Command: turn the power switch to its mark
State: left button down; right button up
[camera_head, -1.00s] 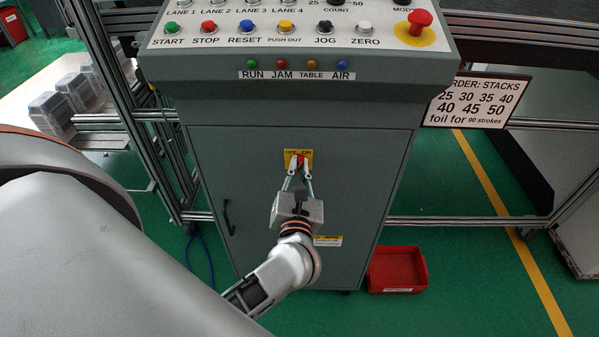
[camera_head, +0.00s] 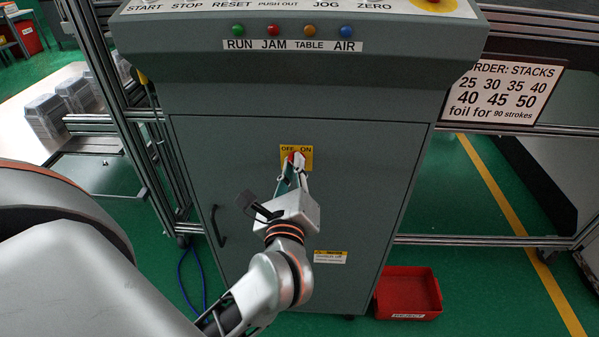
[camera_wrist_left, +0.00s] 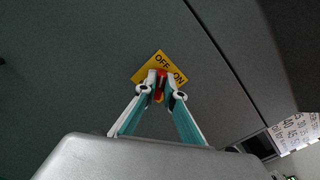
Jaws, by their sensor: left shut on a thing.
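The power switch is a red handle (camera_head: 291,156) on a yellow plate (camera_head: 308,153) marked OFF at left and ON at right, on the grey cabinet door. My left gripper (camera_head: 293,164) has its fingertips closed around the handle and hides much of it. In the left wrist view, the red handle (camera_wrist_left: 161,78) shows between the fingertips (camera_wrist_left: 162,92), and the yellow plate (camera_wrist_left: 147,70) looks tilted, with ON lower right. The switch's exact angle is hard to tell. My right gripper is not in view.
The cabinet's control panel (camera_head: 300,75) overhangs the door above the switch. A door handle (camera_head: 217,226) is at left and a small yellow-white label (camera_head: 330,257) is below the switch. A red bin (camera_head: 408,293) stands on the floor at right.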

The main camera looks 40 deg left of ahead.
pick_arm(q)
jog(key=shift+n+b, duration=1)
jog(key=shift+n, duration=0.2)
jog(key=c, duration=2.1)
grip_release()
jog(key=shift+c, duration=0.2)
